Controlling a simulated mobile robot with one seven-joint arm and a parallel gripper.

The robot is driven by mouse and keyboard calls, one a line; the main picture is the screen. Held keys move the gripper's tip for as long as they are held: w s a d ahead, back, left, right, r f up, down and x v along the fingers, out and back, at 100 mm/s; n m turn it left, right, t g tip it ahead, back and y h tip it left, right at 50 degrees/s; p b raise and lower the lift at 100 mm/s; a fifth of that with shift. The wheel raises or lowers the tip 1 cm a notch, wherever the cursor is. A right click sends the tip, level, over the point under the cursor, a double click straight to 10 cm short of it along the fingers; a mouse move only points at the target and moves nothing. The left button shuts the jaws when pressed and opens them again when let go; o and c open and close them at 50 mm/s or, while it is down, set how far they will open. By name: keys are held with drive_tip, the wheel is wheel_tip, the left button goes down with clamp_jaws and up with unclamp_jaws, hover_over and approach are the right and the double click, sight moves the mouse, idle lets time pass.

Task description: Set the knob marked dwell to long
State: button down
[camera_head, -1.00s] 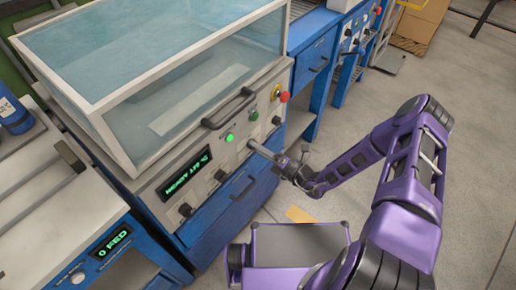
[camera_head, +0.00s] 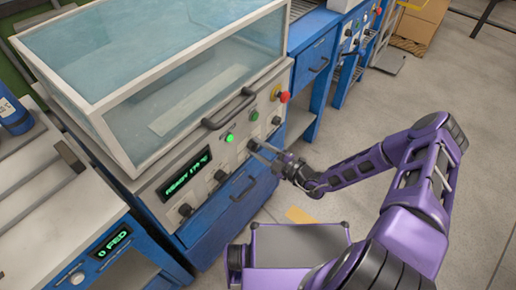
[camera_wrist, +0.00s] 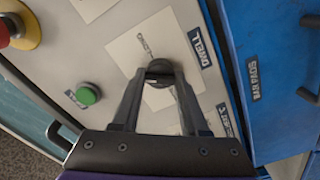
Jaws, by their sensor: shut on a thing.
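The dwell knob (camera_wrist: 159,70) is a dark round knob on a pale plate in the wrist view, beside the blue label reading DWELL (camera_wrist: 201,46). My gripper (camera_wrist: 158,76) is shut on it, one finger on each side. Small printed figures show on the plate on either side of the knob. I cannot tell which way its pointer faces. In the head view my gripper (camera_head: 254,147) reaches the machine's front panel from the right, and its fingers hide most of the knob.
A green button (camera_wrist: 88,94) and a red emergency stop (camera_head: 285,97) are near. Other black knobs (camera_head: 277,120) and a lit display (camera_head: 187,175) share the panel. A drawer handle (camera_head: 243,188) sticks out below. A clear-walled hood (camera_head: 190,85) stands above. Floor to the right is free.

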drive_tip(key=m, duration=1.1)
drive_tip(key=shift+b, duration=0.35)
drive_tip(key=shift+c, duration=2.1)
unclamp_jaws()
drive_tip(key=shift+d, duration=0.1)
drive_tip(key=shift+d, duration=0.1)
drive_tip(key=p+v, duration=0.1)
drive_tip(key=v, duration=1.6)
drive_tip(key=shift+s, duration=0.15)
